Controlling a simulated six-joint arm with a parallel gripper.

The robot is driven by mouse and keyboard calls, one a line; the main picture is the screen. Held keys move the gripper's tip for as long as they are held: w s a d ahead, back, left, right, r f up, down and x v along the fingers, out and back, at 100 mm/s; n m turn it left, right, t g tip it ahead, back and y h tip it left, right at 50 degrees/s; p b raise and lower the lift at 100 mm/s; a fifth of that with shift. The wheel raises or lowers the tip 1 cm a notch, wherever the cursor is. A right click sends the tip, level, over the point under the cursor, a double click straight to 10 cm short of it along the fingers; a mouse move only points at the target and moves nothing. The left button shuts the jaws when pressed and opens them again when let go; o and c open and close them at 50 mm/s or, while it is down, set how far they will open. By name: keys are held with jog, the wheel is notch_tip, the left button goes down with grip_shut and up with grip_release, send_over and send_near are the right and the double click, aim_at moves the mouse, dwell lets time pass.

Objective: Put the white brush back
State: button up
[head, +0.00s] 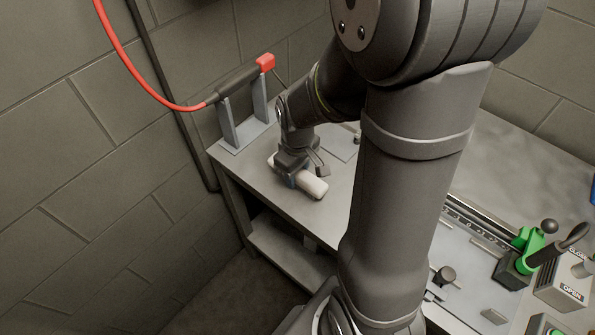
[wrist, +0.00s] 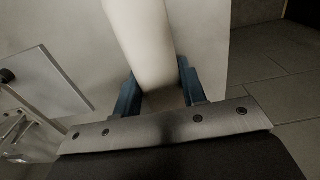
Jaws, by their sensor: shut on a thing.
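The white brush (head: 312,185) shows as a pale rounded bar near the front left edge of the grey table. My gripper (head: 296,176) is shut on it from above, with one blue finger on each side. In the wrist view the brush (wrist: 143,40) lies between the two blue fingertips of my gripper (wrist: 157,88) and runs away from the palm. Its underside is hidden, so I cannot tell whether it touches the table top. No bristles show.
A grey stand (head: 231,128) holds a dark tool with a red tip (head: 265,63) and a red hose at the table's left corner. Green-handled clamps (head: 530,243) and an OPEN-marked box (head: 563,290) stand at right. My arm hides the table's middle.

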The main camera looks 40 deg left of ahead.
jog(key=shift+f, duration=0.15)
jog(key=o, duration=1)
jog(key=shift+o, duration=0.2)
notch_tip(320, 180, up, 12)
jog(key=shift+r, duration=0.2)
jog(key=shift+f, duration=4.35)
